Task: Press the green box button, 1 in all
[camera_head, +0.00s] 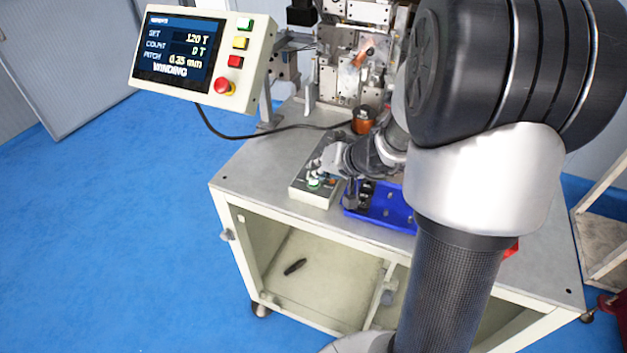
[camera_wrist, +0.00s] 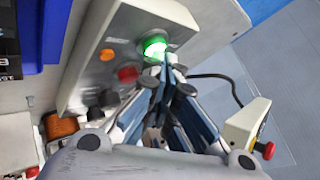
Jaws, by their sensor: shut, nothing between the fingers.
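The green box button (camera_wrist: 153,43) glows bright green at one end of the grey control box (camera_wrist: 82,62) in the wrist view. In the head view the same control box (camera_head: 322,198) lies on the bench top, with the green button (camera_head: 313,184) near its front end. My gripper (camera_wrist: 164,64) is shut and empty. Its fingertips are right at the near edge of the green button in the wrist view and overlap it slightly. I cannot tell if they touch it. In the head view my gripper (camera_head: 317,168) hides part of the box.
A red button (camera_wrist: 127,74), an orange light (camera_wrist: 106,54) and dark knobs sit on the same box. A blue tray (camera_head: 396,217) is to its right. The display panel (camera_head: 252,62) stands on the left, reading WINDING. A copper-coloured spool (camera_head: 362,124) and a cable are behind.

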